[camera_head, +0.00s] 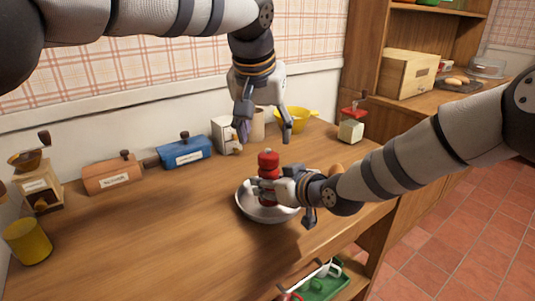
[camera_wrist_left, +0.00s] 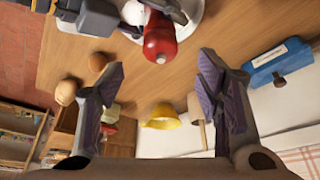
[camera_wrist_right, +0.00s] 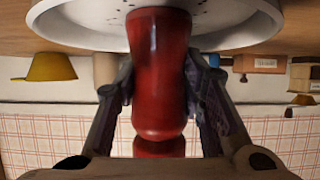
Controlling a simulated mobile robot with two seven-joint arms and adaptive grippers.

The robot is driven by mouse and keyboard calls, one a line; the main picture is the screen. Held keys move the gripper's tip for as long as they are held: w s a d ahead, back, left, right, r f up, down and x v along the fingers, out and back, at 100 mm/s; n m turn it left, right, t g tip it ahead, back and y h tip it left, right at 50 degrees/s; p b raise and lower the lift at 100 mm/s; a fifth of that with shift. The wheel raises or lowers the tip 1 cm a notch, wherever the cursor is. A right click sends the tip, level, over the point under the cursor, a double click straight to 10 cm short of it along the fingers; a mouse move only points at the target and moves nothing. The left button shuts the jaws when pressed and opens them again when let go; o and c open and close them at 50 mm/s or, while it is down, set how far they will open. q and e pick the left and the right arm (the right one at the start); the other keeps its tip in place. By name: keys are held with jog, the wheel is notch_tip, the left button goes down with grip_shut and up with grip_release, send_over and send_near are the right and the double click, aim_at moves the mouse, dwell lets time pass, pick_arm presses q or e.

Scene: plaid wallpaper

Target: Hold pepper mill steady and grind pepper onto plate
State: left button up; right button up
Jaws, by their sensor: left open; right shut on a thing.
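The red pepper mill (camera_head: 268,162) stands upright over the white plate (camera_head: 242,207) on the wooden table. My right gripper (camera_head: 285,190) is shut around the mill's body; the right wrist view shows the red mill (camera_wrist_right: 158,75) between both fingers, with the plate (camera_wrist_right: 75,25) behind it. Small dark specks show on the plate in that view. My left gripper (camera_head: 263,122) is open and empty, above and behind the mill, pointing down. In the left wrist view the mill's top (camera_wrist_left: 160,40) is beyond the open fingers (camera_wrist_left: 160,95), apart from them.
A blue box (camera_head: 185,151), an orange-brown box (camera_head: 112,174) and a coffee grinder (camera_head: 38,188) line the wall side. A yellow cup (camera_head: 27,241) stands at the left. A yellow colander (camera_head: 293,119) and a red-topped grinder (camera_head: 351,125) are at the back. The table's left middle is clear.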

aim_at(268, 154)
pick_arm(q)
jog(key=x, duration=0.7)
jog(key=shift+w+f, duration=0.1)
jog(key=shift+f, duration=0.15)
jog(key=c, duration=1.2)
